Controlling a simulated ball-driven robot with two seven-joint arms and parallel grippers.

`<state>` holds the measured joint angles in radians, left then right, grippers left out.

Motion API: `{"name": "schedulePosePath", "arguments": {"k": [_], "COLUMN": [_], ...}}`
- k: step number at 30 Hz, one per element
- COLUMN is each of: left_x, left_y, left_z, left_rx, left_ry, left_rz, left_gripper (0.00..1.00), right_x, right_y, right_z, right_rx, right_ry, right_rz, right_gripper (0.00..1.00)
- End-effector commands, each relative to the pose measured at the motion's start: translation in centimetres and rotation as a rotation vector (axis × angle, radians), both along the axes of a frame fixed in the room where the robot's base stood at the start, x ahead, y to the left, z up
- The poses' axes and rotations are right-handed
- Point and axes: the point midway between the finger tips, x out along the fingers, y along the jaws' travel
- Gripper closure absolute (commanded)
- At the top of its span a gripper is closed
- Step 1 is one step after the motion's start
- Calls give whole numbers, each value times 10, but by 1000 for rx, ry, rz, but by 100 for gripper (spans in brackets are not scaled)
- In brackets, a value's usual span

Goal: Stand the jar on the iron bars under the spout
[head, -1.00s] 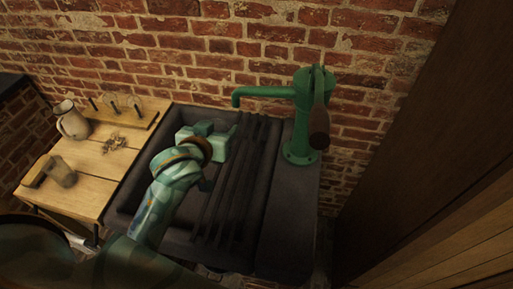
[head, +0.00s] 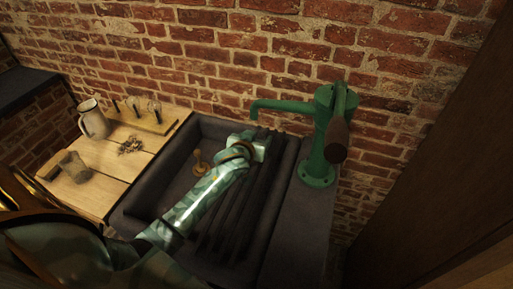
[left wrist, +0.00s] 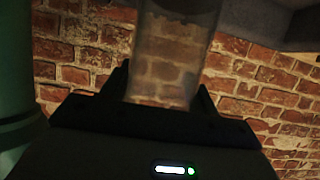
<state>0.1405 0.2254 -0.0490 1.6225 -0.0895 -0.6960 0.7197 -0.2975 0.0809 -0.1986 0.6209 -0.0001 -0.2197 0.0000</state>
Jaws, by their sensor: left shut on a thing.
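The jar (left wrist: 172,60) is clear glass and shows in the left wrist view, between the dark fingers of my left gripper (left wrist: 160,92). In the head view my left gripper (head: 262,146) is over the far part of the iron bars (head: 226,212), just below the spout (head: 268,104) of the green pump. It is shut on the jar. In the head view the jar is hidden behind the gripper and arm, so I cannot tell whether its base touches the bars. My right gripper is not in view.
The green hand pump (head: 322,140) stands right of the dark sink (head: 160,180). A small brass piece (head: 200,165) is in the sink basin. The wooden board (head: 110,180) at left holds a pitcher (head: 93,118), a rack of glass pieces (head: 145,115) and a brownish block (head: 74,168).

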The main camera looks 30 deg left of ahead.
Motion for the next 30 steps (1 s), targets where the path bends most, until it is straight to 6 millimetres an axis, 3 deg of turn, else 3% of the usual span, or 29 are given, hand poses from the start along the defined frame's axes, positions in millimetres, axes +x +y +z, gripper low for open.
{"name": "schedulePosePath", "arguments": {"k": [5,16,17,18,19,30], "left_x": [0,-1,-1,-1,-1,-5], "left_y": [0,0,0,0,0,-2], "left_z": [-32,-34,-34,-33,-33,-28], "left_rx": [-1,-2,-1,-1,-1,-2], "left_ry": [3,1,2,2,2,2], "left_rz": [0,-1,0,0,0,-1], "left_gripper": [66,66,34,23,18,18], "right_x": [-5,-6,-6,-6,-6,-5], "right_y": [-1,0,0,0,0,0], "right_z": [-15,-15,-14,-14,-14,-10], "right_rx": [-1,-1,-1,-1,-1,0], "right_ry": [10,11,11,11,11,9], "right_rz": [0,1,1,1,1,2], "right_gripper": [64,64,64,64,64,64]}}
